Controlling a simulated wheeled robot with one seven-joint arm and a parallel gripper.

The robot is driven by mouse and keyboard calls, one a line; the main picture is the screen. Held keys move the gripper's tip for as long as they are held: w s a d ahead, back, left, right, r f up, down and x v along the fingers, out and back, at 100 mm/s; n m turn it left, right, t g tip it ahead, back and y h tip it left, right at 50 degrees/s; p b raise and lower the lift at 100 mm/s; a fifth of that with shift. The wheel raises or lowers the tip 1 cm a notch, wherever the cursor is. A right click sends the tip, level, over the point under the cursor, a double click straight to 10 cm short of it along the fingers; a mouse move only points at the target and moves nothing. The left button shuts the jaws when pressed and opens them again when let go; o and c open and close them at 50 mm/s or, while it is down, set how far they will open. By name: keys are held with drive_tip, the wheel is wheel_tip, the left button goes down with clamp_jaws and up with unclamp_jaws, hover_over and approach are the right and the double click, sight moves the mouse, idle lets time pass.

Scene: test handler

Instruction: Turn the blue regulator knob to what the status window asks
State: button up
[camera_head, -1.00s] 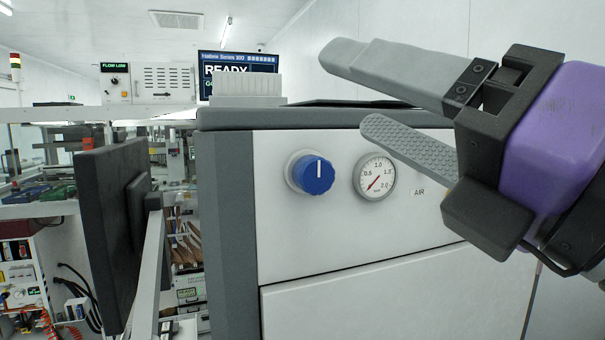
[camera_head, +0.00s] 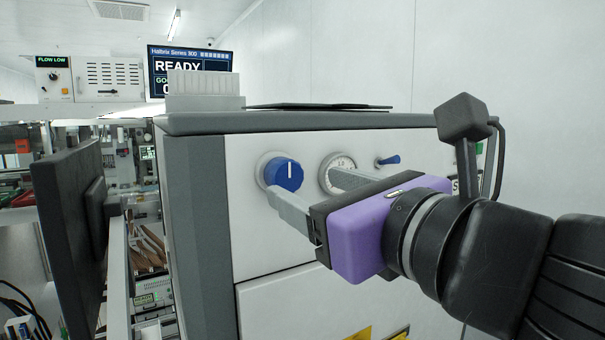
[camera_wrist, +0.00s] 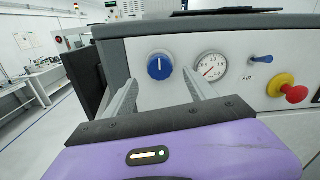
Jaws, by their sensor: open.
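The blue regulator knob (camera_head: 284,175) is on the light front panel, its white mark pointing straight up. It also shows in the wrist view (camera_wrist: 160,66), ahead of and between my fingers. The round pressure gauge (camera_wrist: 208,67) is right of the knob, its red needle pointing down and left; in the head view my finger partly covers the gauge (camera_head: 331,164). My gripper (camera_head: 310,190) is open and empty, its fingers pointing at the panel; I cannot tell whether a fingertip touches the knob. A small display (camera_head: 52,60) reads FLOW LOW. A screen (camera_head: 185,66) behind reads READY, its lower part hidden.
A blue toggle lever (camera_wrist: 261,59) and a red button on a yellow base (camera_wrist: 290,92) are right of the gauge. A dark monitor (camera_head: 72,240) stands left of the cabinet. A ribbed light block (camera_head: 205,88) sits on the cabinet top.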

sight(290, 179)
drive_tip(key=shift+p+x, duration=0.6)
drive_tip(key=shift+x, duration=1.8)
drive_tip(key=c, duration=1.4)
